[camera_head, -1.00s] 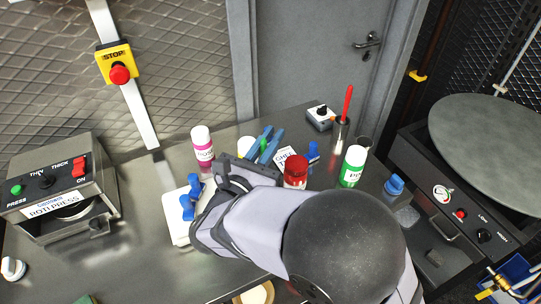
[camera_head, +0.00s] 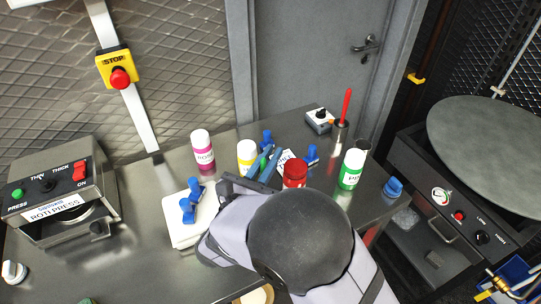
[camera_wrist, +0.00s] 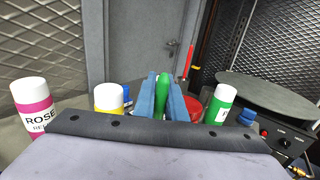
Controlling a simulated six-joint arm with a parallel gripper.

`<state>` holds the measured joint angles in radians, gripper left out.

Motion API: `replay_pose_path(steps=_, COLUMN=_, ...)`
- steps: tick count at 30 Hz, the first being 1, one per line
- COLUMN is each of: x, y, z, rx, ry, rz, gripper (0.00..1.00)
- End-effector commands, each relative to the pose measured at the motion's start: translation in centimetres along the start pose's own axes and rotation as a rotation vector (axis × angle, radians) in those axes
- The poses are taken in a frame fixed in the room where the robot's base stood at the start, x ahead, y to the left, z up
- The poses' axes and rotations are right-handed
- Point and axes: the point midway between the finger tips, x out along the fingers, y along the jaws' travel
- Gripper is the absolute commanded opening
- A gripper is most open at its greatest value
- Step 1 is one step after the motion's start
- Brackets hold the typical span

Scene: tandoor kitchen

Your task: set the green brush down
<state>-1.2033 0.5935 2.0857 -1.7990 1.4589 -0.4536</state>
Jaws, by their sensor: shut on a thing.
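My gripper (camera_wrist: 162,98) has blue fingers, shut on the green brush (camera_wrist: 163,93), whose green part shows between them in the wrist view. In the head view the fingers (camera_head: 266,163) and a bit of green show just beyond my wrist, between the yellow bottle and the red-capped jar. The lower end of the brush is hidden by my gripper, so I cannot tell whether it touches the counter (camera_head: 130,255).
A pink bottle (camera_head: 203,150) and yellow bottle (camera_head: 247,155) stand left of my gripper. A red-capped jar (camera_head: 295,172) and green bottle (camera_head: 351,168) stand right. A white board (camera_head: 182,232) with blue pieces lies left. The roti press (camera_head: 60,200) is far left.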

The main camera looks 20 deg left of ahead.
Motion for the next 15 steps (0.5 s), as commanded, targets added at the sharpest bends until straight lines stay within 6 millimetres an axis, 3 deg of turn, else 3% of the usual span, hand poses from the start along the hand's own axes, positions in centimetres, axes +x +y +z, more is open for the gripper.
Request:
replay_pose_path(steps=3, x=0.0, y=0.01, z=-0.4, rx=0.0, ry=0.0, rz=0.0, gripper=0.0)
replay_pose_path(steps=4, x=0.0, y=0.0, z=-0.4, rx=0.0, ry=0.0, rz=0.0, gripper=0.13)
replay_pose_path(steps=6, x=0.0, y=0.0, z=-0.3, rx=0.0, ry=0.0, rz=0.0, gripper=0.29)
replay_pose_path(steps=15, x=0.0, y=0.0, z=-0.25, rx=0.0, ry=0.0, rz=0.0, gripper=0.29)
